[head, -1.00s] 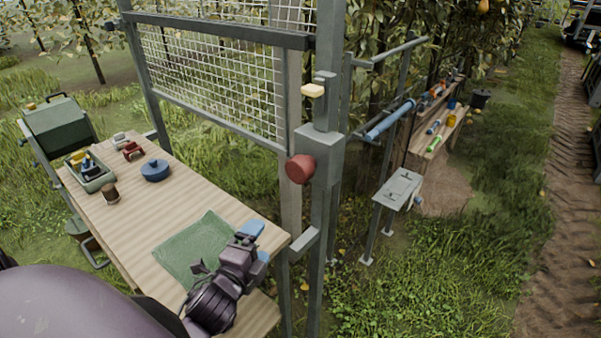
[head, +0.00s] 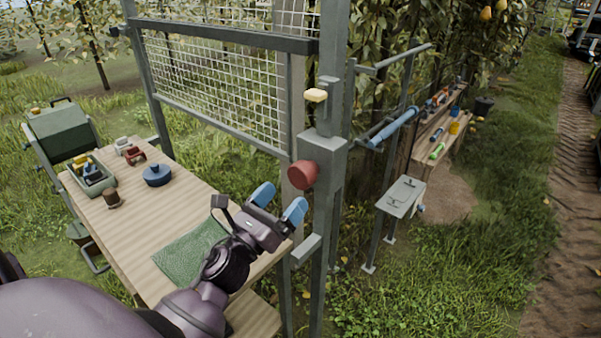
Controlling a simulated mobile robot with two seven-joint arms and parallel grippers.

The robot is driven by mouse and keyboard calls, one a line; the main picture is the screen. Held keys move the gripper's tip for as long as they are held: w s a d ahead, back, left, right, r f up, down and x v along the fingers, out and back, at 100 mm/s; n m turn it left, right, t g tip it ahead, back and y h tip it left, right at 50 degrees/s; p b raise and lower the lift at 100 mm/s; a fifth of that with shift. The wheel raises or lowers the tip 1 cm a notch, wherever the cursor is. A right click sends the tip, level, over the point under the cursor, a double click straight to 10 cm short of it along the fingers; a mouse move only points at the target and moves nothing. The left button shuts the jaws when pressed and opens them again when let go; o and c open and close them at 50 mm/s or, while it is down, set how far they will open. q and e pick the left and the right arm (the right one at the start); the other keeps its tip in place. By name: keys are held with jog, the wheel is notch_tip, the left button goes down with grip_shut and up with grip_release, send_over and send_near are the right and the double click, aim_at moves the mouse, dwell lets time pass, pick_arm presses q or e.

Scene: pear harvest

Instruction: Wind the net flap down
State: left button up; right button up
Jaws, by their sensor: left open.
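The net flap (head: 215,80) is a white wire mesh in a grey frame, hanging behind the bench between two posts. Its lower bar (head: 220,125) is above the bench top. A red round knob (head: 303,174) sticks out of a grey box on the near post (head: 320,150). A cream-coloured handle (head: 316,96) sits above it on the same post. My left gripper (head: 279,202) has blue fingertips spread apart and empty. In the picture it is just below and left of the red knob, not visibly touching it. My right gripper is not in view.

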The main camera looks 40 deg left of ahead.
aim_at(297, 181)
pick_arm(q)
jog(key=p+x, duration=0.1)
jog(key=x, duration=0.4)
jog(key=shift+w+r, duration=0.3)
jog(key=shift+w, duration=0.4)
jog(key=shift+w+d, duration=0.1)
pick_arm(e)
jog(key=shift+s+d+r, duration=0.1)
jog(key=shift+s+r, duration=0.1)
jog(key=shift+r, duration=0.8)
pick_arm(q)
jog(key=c, duration=0.9)
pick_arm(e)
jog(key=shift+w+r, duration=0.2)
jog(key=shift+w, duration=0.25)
